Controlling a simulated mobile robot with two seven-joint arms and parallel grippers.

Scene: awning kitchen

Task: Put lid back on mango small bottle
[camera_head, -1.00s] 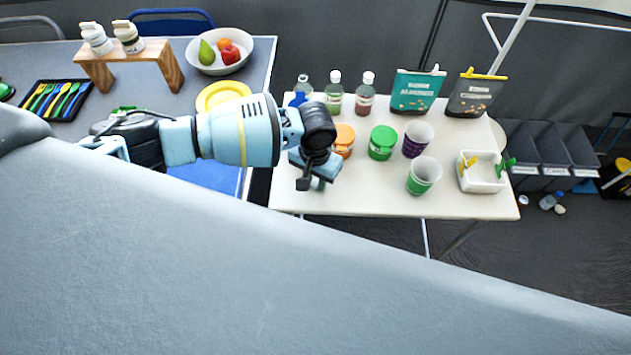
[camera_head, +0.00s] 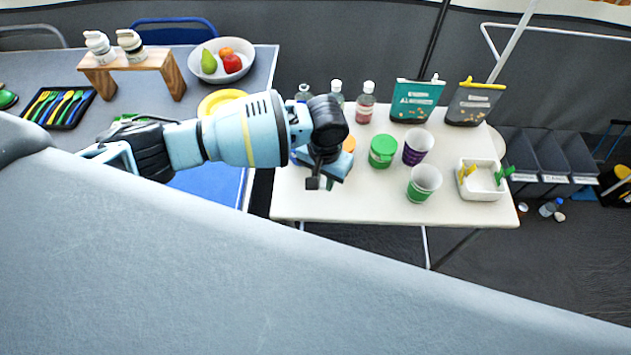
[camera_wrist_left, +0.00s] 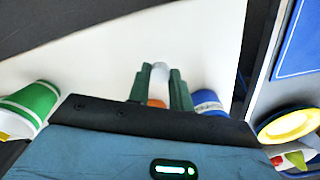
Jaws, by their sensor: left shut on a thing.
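My left gripper (camera_head: 316,183) hangs over the left part of the white table, near its front edge. In the left wrist view its two dark green fingers (camera_wrist_left: 158,82) are shut on a small whitish piece (camera_wrist_left: 160,72), which looks like a lid. An orange thing (camera_wrist_left: 155,103) shows between the fingers, lower in that view. An orange-lidded jar (camera_head: 349,143) is mostly hidden behind my gripper. Small bottles stand at the back: one with a greyish top (camera_head: 303,91), two with white caps (camera_head: 336,86) (camera_head: 367,92). I cannot tell which is mango. My right gripper is not in view.
A white tray (camera_head: 482,192) and two pouches (camera_head: 416,101) (camera_head: 473,102) are farther right. A blue container (camera_wrist_left: 207,102) is close beside the fingers.

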